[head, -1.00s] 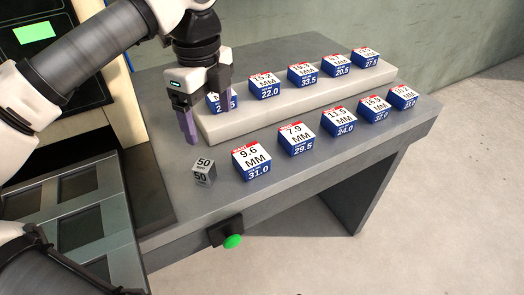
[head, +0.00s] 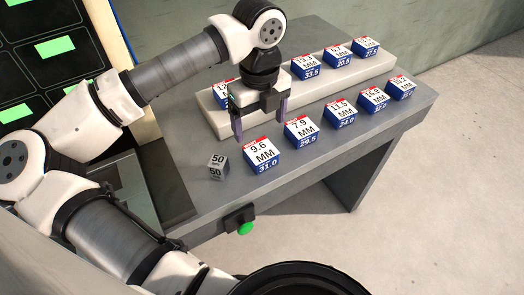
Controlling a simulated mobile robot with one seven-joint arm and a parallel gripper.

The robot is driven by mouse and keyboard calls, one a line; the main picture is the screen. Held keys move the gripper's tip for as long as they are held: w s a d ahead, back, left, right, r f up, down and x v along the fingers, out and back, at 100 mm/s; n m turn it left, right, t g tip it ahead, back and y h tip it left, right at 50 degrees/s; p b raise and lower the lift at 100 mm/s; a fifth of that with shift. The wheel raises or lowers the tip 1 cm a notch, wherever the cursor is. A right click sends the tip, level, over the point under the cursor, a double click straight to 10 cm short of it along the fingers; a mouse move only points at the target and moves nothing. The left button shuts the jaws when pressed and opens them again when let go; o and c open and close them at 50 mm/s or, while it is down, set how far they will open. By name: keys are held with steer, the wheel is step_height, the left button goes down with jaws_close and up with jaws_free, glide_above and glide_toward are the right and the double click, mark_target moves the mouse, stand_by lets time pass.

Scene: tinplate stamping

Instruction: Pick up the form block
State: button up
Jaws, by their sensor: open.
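Several blue, white and red labelled blocks stand in two rows; the task's words do not tell which is the form block. The front row starts with a block marked 9.6 MM and 31.0 (head: 262,155), followed rightward by one marked 7.9 and 29.5 (head: 300,131). A small grey cube marked 50 (head: 217,167) stands left of the 9.6 block. My gripper (head: 260,126) points down, open and empty, its purple fingers apart above and just behind the 9.6 block. My gripper partly hides the back row.
The back row stands on a raised pale ledge (head: 213,115) on the grey table (head: 185,180). A green button (head: 245,228) sits on the table's front edge. A dark panel with green squares (head: 50,48) is at left.

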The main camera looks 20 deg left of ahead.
mark_target(259, 147)
steer(key=shift+s+a+f+p, duration=0.1)
steer(key=shift+f+p, duration=1.1)
steer(key=shift+f, duration=3.2)
steer(key=shift+c, duration=0.2)
steer(key=c, duration=1.2)
